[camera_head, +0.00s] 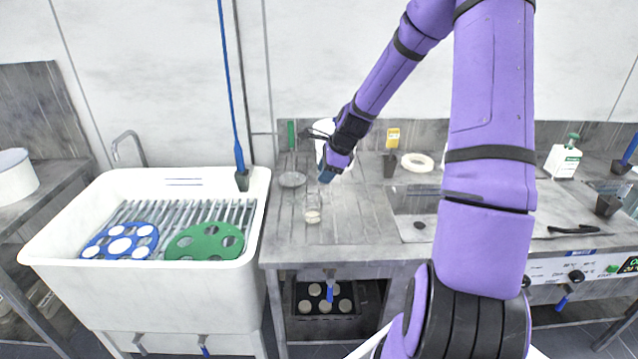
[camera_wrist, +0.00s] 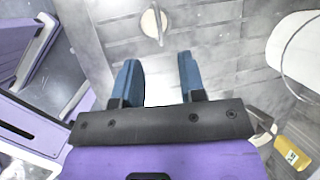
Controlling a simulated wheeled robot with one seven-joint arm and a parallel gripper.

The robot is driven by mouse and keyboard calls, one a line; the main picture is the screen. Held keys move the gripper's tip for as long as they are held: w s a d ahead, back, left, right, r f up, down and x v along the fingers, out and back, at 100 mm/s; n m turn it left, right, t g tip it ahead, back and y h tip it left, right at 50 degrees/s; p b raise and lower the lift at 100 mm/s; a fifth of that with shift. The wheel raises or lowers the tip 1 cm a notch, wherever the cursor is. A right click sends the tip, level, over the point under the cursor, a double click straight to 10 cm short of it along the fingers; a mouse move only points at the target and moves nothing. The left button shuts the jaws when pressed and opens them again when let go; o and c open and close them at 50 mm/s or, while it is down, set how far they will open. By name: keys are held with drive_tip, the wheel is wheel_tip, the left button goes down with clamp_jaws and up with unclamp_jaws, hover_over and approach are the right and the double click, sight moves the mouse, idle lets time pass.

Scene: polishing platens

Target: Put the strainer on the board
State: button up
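A round grey mesh-like disc (camera_head: 292,180), which looks like the strainer, lies on the left of the worktop. A green handle (camera_head: 291,135) stands behind it; I cannot tell whether the two are joined. The slatted grey surface (camera_head: 352,222) around it may be the board. My gripper (camera_head: 327,175) hangs above this surface, right of the disc. A clear vessel with a pale base (camera_head: 312,216) stands in front of the gripper. A pale disc with a raised bar (camera_wrist: 153,22) lies beyond the fingertips.
A white bucket (camera_head: 322,130) stands behind my gripper, with its wire handle in the wrist view (camera_wrist: 300,45). A yellow-labelled bottle (camera_head: 393,137), a dark cup (camera_head: 390,165) and a white ring (camera_head: 417,162) stand right. A white sink (camera_head: 255,215) with blue and green plates is left.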

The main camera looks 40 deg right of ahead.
drive_tip(key=s+a+r+n+h, duration=0.1)
drive_tip(key=s+a+r+n, duration=0.6)
drive_tip(key=r, duration=0.3)
drive_tip(key=s+a+r+n+h, duration=0.2)
drive_tip(key=s+a+r+n, duration=0.45)
drive_tip(key=r, duration=0.35)
drive_tip(key=s+a+r+n, duration=0.1)
drive_tip(key=s+r+n, duration=0.1)
drive_tip(key=s, duration=0.3)
drive_tip(key=s+a+r+n, duration=0.1)
drive_tip(key=s+r+n, duration=0.1)
drive_tip(key=s+n, duration=0.3)
drive_tip(key=s+a+r+n+t, duration=0.1)
drive_tip(key=s+a+r+n, duration=0.1)
drive_tip(key=s+n, duration=0.2)
drive_tip(key=s, duration=0.3)
drive_tip(key=shift+s+r, duration=0.25)
drive_tip(key=shift+r, duration=0.05)
